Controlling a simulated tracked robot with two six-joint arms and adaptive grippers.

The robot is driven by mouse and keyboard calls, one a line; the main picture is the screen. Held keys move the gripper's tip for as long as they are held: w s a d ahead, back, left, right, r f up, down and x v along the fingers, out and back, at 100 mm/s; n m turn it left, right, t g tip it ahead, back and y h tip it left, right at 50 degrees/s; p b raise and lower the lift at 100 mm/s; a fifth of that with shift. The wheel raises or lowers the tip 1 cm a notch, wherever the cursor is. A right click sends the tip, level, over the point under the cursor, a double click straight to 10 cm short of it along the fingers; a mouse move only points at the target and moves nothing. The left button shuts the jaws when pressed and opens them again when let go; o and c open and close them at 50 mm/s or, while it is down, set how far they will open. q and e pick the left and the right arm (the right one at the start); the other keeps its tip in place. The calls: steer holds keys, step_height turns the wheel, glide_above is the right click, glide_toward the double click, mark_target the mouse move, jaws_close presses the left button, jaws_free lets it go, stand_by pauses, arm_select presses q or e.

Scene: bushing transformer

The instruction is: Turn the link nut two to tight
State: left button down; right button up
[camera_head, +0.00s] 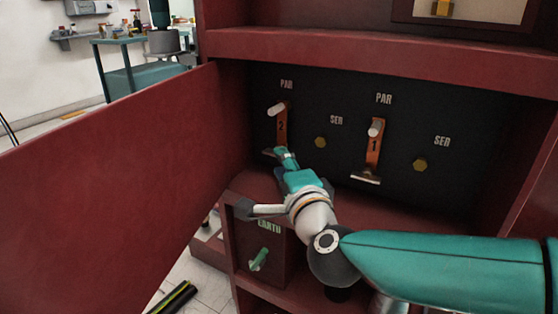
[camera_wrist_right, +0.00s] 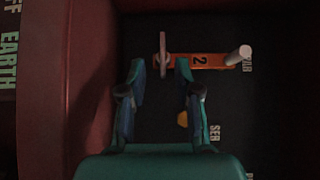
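Link two (camera_head: 282,127) is an orange bar marked 2 on the dark panel, with a white peg (camera_head: 277,108) at its PAR end. It also shows in the right wrist view (camera_wrist_right: 200,62). Its nut, a grey-pink bar-shaped handle (camera_wrist_right: 162,53), is at the link's other end; in the head view my gripper partly hides it. My right gripper (camera_head: 279,151) is close to the nut. In the right wrist view my right gripper (camera_wrist_right: 160,70) is open, and the nut shows beyond the gap between its fingers. I cannot tell whether they touch. My left gripper is not in view.
Link one (camera_head: 373,150), with its own bar nut (camera_head: 366,179), is to the right. Brass hex studs (camera_head: 320,142) (camera_head: 420,165) mark the SER positions. The red cabinet door (camera_head: 110,165) stands open at left. A green earth handle (camera_head: 259,258) is below.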

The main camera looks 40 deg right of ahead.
steer(key=shift+v, duration=2.4)
steer(key=shift+f, duration=0.1)
